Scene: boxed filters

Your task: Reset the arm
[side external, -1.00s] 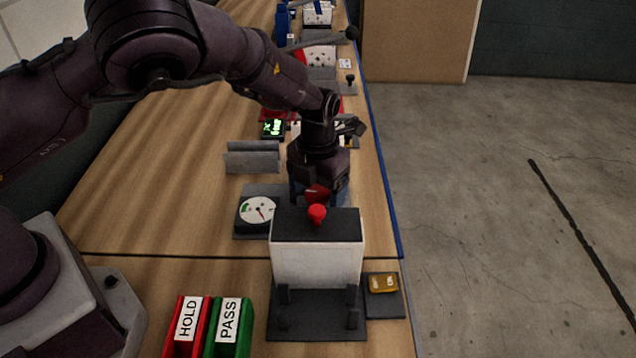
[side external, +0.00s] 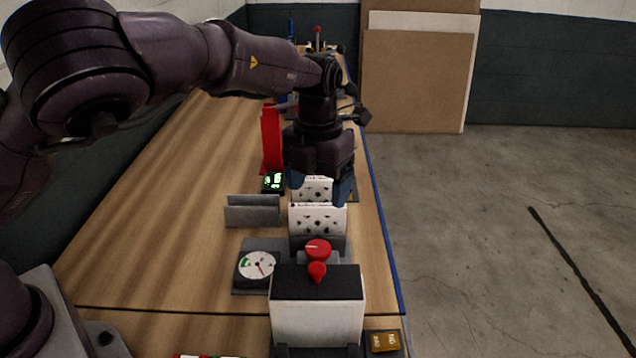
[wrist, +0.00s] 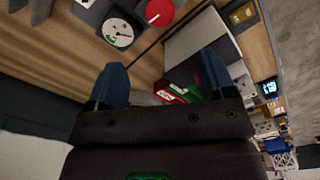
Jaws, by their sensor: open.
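My gripper (side external: 320,186) hangs pointing down above the table in the side external view, its two blue fingers apart. It is empty and sits above and beyond the white box with the black top (side external: 318,318). Its fingers overlap the far white panel with dark holes in the picture. Any contact cannot be told. In the wrist view the blue fingertips of my gripper (wrist: 163,68) are spread with nothing held between them.
A round gauge (side external: 258,265) and a grey slotted holder (side external: 252,210) stand left of the white perforated panels (side external: 318,220). A red knob (side external: 318,249) is in front of the panels. A red upright piece (side external: 271,140) stands behind. The left tabletop is clear.

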